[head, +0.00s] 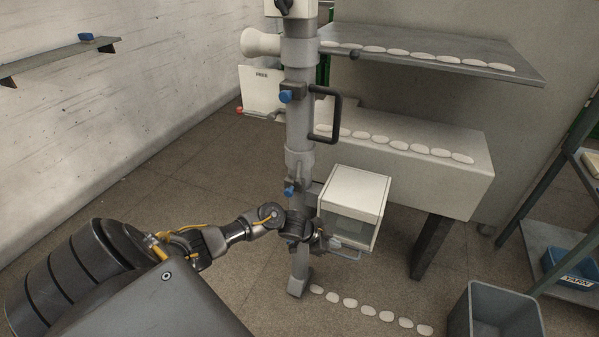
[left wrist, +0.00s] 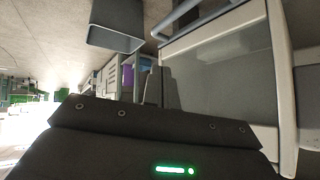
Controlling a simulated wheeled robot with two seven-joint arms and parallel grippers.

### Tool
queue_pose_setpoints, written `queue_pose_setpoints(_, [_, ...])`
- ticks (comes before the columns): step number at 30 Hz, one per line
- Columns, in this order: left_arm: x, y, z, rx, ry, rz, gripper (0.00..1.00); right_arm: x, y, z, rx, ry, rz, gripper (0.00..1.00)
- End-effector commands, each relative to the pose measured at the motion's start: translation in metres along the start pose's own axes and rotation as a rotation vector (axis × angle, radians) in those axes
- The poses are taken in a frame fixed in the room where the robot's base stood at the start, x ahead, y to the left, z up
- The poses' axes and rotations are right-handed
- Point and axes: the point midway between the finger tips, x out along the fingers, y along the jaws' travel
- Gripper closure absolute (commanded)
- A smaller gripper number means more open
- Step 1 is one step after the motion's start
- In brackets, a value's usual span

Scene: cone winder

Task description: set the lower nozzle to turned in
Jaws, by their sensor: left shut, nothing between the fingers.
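A grey upright pipe (head: 299,130) stands before the machine, with a pale flared nozzle (head: 260,42) near its top pointing left. I cannot tell for sure which part is the lower nozzle; my left arm covers part of the low pipe. My left gripper (head: 322,240) is shut and empty, beside the low pipe and just below a white box (head: 357,187). In the left wrist view its dark fingers (left wrist: 158,88) show near the box's window (left wrist: 220,70).
A black handle (head: 337,115) sticks out right of the pipe. A bar handle (head: 345,255) is on the white box's front. A grey bin (head: 495,312) stands at the lower right, and a rack (head: 560,255) is at the right edge. White ovals lie in rows on shelves and floor.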

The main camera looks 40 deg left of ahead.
Motion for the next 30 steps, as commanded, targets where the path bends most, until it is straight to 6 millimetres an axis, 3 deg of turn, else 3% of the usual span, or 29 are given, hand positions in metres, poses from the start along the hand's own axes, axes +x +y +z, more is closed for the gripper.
queue_pose_setpoints(1, [-0.024,-0.024,-0.035,0.089,0.021,0.004,1.00,0.003,0.001,0.000,0.000,0.001,0.001,0.61])
queue_pose_setpoints(3, [-0.055,-0.044,-0.067,0.174,0.025,0.028,1.00,0.004,0.001,0.000,0.000,0.001,0.001,0.61])
queue_pose_setpoints(6, [-0.093,-0.070,-0.088,0.232,0.009,0.060,1.00,0.005,0.001,0.000,0.000,0.001,0.002,0.61])
queue_pose_setpoints(11, [-0.156,-0.115,-0.100,0.214,-0.028,0.110,1.00,0.005,0.002,0.001,0.000,0.000,0.002,0.61])
queue_pose_setpoints(15, [-0.219,-0.151,-0.103,0.116,-0.045,0.153,1.00,0.006,0.002,0.001,0.000,0.000,0.002,0.61])
queue_pose_setpoints(18, [-0.256,-0.165,-0.104,0.043,-0.046,0.178,1.00,0.006,0.002,0.001,0.000,0.000,0.002,0.61])
queue_pose_setpoints(23, [-0.283,-0.172,-0.104,-0.018,-0.041,0.200,1.00,0.006,0.002,0.002,0.000,-0.001,0.002,0.61])
queue_pose_setpoints(30, [-0.279,-0.171,-0.105,-0.024,-0.040,0.204,1.00,0.004,0.001,0.002,0.000,-0.002,0.002,0.61])
